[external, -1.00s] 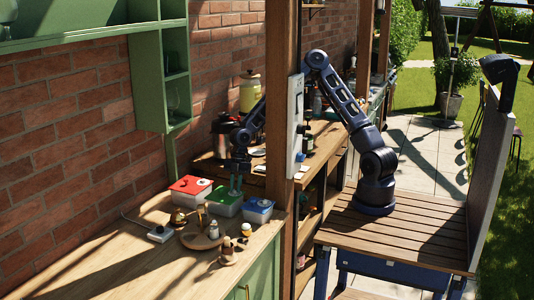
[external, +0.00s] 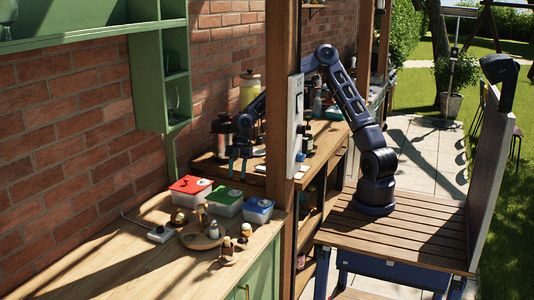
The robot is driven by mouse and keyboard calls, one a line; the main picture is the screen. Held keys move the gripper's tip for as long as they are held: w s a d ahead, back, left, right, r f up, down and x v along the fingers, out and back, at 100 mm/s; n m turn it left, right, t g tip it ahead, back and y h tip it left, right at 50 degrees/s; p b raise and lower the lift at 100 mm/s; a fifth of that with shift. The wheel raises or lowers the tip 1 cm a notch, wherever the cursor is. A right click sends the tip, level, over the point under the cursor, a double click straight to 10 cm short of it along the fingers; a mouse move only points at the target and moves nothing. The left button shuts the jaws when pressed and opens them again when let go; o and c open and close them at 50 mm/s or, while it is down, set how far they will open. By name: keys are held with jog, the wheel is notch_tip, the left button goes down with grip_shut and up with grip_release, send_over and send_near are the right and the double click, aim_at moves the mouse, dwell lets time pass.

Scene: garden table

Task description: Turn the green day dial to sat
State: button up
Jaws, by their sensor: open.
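A green-lidded box (external: 224,200) stands on the wooden counter, with a pale dial (external: 234,192) on its lid. The dial's markings are too small to read. My gripper (external: 241,171) is open and empty, pointing down in the air above the green lid and apart from it. The arm reaches in from behind the wooden post, which hides part of it.
A red-lidded box (external: 187,187) stands left of the green one and a blue-lidded box (external: 259,210) right of it. A round wooden tray (external: 203,240) with small bottles lies in front. The wooden post (external: 279,100) rises close to the right. The counter's front left (external: 110,270) is clear.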

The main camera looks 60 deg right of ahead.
jog(key=shift+v, duration=2.3)
